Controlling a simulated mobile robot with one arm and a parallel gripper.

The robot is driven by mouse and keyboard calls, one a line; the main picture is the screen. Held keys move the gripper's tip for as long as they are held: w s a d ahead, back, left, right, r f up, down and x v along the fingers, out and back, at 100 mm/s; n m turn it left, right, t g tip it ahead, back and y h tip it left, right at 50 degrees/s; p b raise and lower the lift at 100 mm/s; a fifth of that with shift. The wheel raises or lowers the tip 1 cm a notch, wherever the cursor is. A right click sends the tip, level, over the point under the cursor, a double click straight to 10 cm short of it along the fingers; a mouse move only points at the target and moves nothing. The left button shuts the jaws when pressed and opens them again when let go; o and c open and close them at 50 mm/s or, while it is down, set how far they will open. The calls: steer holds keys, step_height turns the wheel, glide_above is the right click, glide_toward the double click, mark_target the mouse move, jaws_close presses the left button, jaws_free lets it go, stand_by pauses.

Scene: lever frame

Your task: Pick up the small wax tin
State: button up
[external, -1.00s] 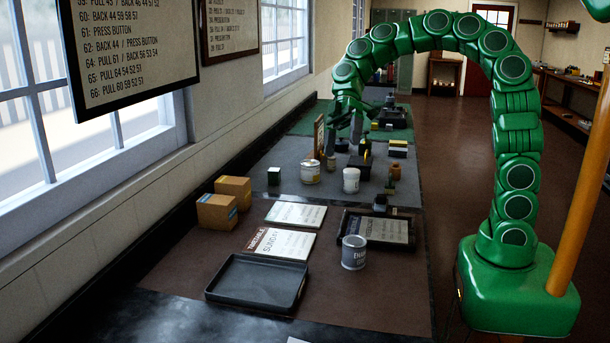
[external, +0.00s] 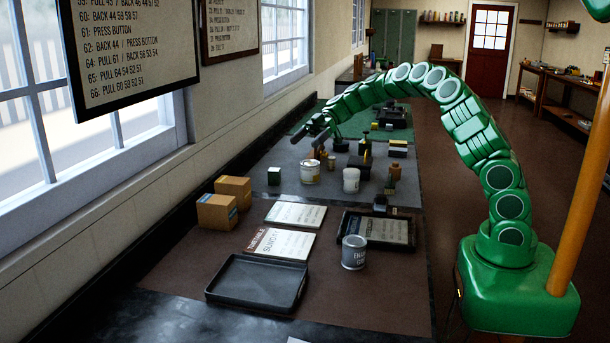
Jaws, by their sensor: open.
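Several tins stand on the bench, and I cannot read which is the wax tin. The smallest is a pale, yellowish tin (external: 331,162) on the grey mat, partly crowded by dark things behind it. A larger cream tin with a label (external: 310,173) stands just left of it, and a white tin (external: 351,181) to its right. My gripper (external: 310,136) is open, above the far left part of the grey mat, tilted to the left, with its dark fingers apart. It appears empty and clear of the tins.
Nearer are cardboard boxes (external: 216,211), an empty black tray (external: 257,283), printed boards (external: 281,243) and a grey enamel tin (external: 354,252). The window wall (external: 210,150) bounds the bench on the left.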

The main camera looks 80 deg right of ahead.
steer(key=t, duration=0.1)
glide_above(302, 170)
steer(key=s+d, duration=0.3)
step_height(302, 170, down, 3)
steer(key=shift+f+h, duration=0.15)
steer(key=shift+h, duration=0.15)
steer(key=shift+d+f, duration=0.4)
steer(key=shift+f, duration=1.9)
steer(key=f, duration=0.3)
steer(key=shift+a+f, duration=0.1)
steer(key=shift+a, duration=0.15)
steer(key=shift+w+a+f, duration=0.15)
steer(key=shift+w+a, duration=0.3)
steer(key=shift+a, duration=0.15)
steer(key=shift+w+a+f, duration=0.2)
steer(key=shift+w+a, duration=0.1)
steer(key=shift+w, duration=0.05)
steer(key=shift+t, duration=0.3)
steer(key=c, duration=1.1)
